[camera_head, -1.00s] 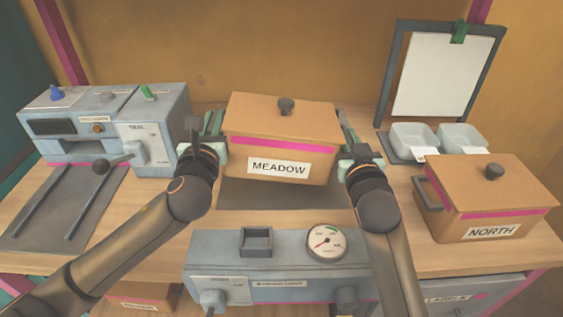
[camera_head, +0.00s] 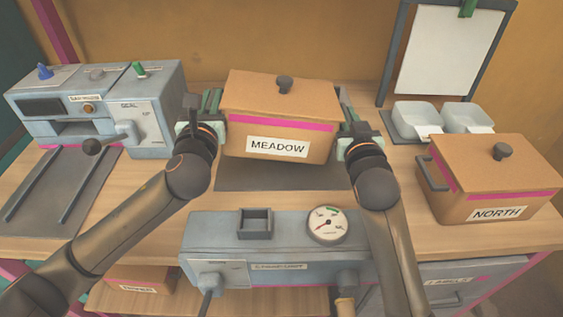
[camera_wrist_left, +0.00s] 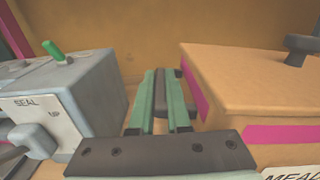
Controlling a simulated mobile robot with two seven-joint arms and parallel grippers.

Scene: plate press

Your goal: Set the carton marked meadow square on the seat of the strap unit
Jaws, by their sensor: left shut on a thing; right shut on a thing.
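The carton marked MEADOW (camera_head: 278,122) is an orange-brown lidded box with a dark knob and a pink band, level in the head view. My left gripper (camera_head: 210,112) is shut on its left side and my right gripper (camera_head: 350,120) on its right side. The carton is over a dark mat (camera_head: 280,178) and appears raised above it. The left wrist view shows the left gripper's green fingers (camera_wrist_left: 160,95) at the carton's side (camera_wrist_left: 245,85).
A grey-blue machine (camera_head: 155,105) marked SEAL, with a dark railed bed (camera_head: 55,195), stands left. A gauge unit (camera_head: 220,232) stands in front. A carton marked NORTH (camera_head: 490,185), white bins (camera_head: 418,120) and a framed board (camera_head: 440,50) are right. A smaller box (camera_head: 140,278) sits low at front.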

